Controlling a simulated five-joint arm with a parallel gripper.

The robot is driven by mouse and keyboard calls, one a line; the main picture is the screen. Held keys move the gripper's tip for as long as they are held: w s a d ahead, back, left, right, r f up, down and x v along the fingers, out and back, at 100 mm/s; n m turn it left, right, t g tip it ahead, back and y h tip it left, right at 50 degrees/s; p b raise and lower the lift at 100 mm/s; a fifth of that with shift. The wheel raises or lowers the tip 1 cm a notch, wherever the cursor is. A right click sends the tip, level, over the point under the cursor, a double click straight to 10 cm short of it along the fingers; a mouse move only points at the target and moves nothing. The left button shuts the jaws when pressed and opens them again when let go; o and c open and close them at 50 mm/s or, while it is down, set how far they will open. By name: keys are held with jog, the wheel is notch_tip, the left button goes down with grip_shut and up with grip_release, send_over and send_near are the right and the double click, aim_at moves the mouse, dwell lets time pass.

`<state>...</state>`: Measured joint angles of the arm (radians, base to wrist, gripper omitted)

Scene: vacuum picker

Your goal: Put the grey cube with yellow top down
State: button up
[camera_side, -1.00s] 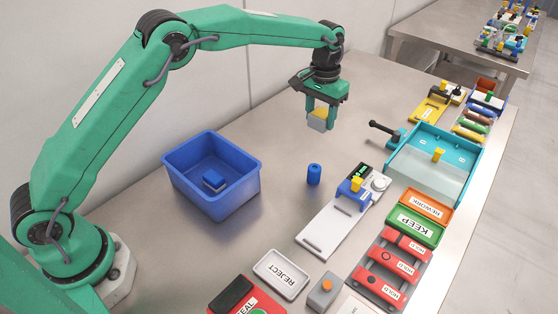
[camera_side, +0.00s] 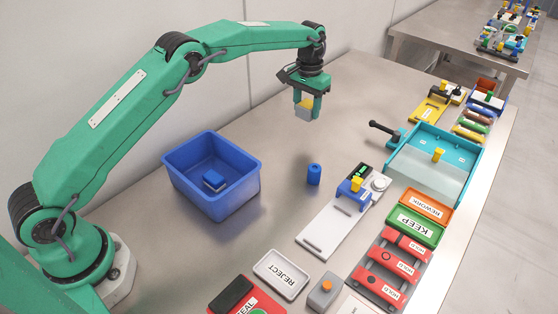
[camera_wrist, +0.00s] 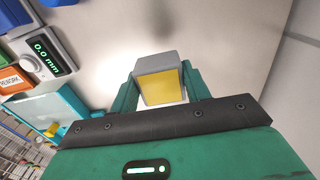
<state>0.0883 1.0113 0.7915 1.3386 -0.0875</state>
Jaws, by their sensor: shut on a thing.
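The grey cube with yellow top (camera_side: 304,109) is held between the fingers of my gripper (camera_side: 306,105), which is shut on it. In the side view it hangs in the air above the table, towards the back. In the wrist view the cube (camera_wrist: 160,80) sits between the two green fingers of my gripper (camera_wrist: 160,92), its yellow face towards the camera. The cube's exact height above the table is hard to tell.
A blue bin (camera_side: 245,195) with a blue block (camera_side: 213,181) inside stands left of centre. A blue cylinder (camera_side: 314,175) stands on the table near a white gauge (camera_side: 320,232). A teal tray (camera_side: 460,190) and labelled trays lie to the right. The table around the cube is bare.

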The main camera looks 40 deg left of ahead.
send_over(296, 126)
jog(key=shift+s+f, duration=0.1)
jog(key=shift+f, duration=2.05)
jog(key=shift+f, duration=0.1)
jog(key=shift+f, duration=1.9)
jog(key=shift+f, duration=0.1)
jog(key=o, duration=1.1)
jog(key=shift+r, duration=3.85)
